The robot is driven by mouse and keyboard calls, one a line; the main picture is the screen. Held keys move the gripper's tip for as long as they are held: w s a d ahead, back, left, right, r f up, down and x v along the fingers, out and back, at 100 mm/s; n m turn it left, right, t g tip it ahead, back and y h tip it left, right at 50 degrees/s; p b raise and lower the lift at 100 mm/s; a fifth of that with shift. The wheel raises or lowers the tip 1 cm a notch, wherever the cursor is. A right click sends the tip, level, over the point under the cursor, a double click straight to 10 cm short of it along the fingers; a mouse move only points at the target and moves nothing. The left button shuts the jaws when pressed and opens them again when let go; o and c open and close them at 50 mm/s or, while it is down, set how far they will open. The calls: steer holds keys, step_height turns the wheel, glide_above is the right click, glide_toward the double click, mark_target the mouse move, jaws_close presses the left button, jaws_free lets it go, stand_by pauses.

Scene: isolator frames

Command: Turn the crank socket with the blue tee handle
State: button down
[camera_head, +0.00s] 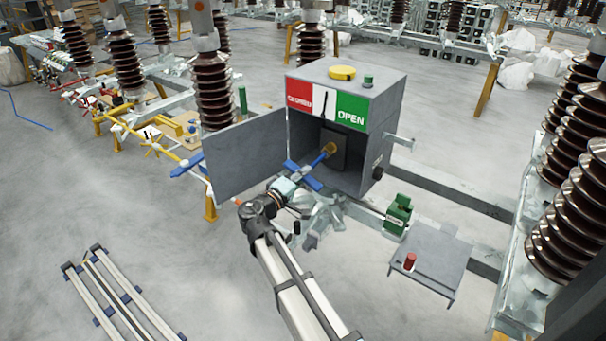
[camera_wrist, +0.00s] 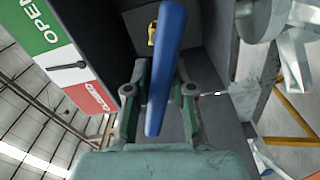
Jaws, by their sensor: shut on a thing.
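A grey cabinet (camera_head: 382,110) stands with its front open. The blue tee handle (camera_head: 323,160) reaches into it, its far end at a yellow fitting (camera_head: 331,148) inside. Whether it is seated in the crank socket I cannot tell. My gripper (camera_head: 293,180) is shut on the blue crossbar, outside the opening. In the wrist view the blue bar (camera_wrist: 166,70) runs between the green fingers (camera_wrist: 160,90), hiding much of the inside; a small yellow piece (camera_wrist: 152,34) shows beyond it. A black pointer (camera_head: 323,105) sits on the white panel between red CLOSED and green OPEN.
The open cabinet door (camera_head: 250,155) stands just left of my gripper. A green device (camera_head: 397,214) and a grey shelf (camera_head: 440,262) with a red cylinder (camera_head: 410,261) are to the right. Brown insulators (camera_head: 212,90) stand behind the door.

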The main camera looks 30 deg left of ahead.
steer(key=n+p, duration=0.2)
steer(key=n, duration=0.1)
steer(key=r+n+p, duration=0.1)
steer(key=shift+d+n, duration=0.25)
steer(key=shift+n, duration=0.15)
steer(key=shift+f+n, duration=0.2)
steer(key=shift+n, duration=0.3)
steer(key=c, duration=0.8)
jaws_free()
steer(key=shift+d, duration=0.1)
steer(key=shift+o, duration=0.2)
steer(key=o, duration=0.6)
steer(key=shift+c, duration=0.2)
steer(key=s+a, duration=0.1)
steer(key=s, duration=1.1)
steer(key=shift+a, duration=0.25)
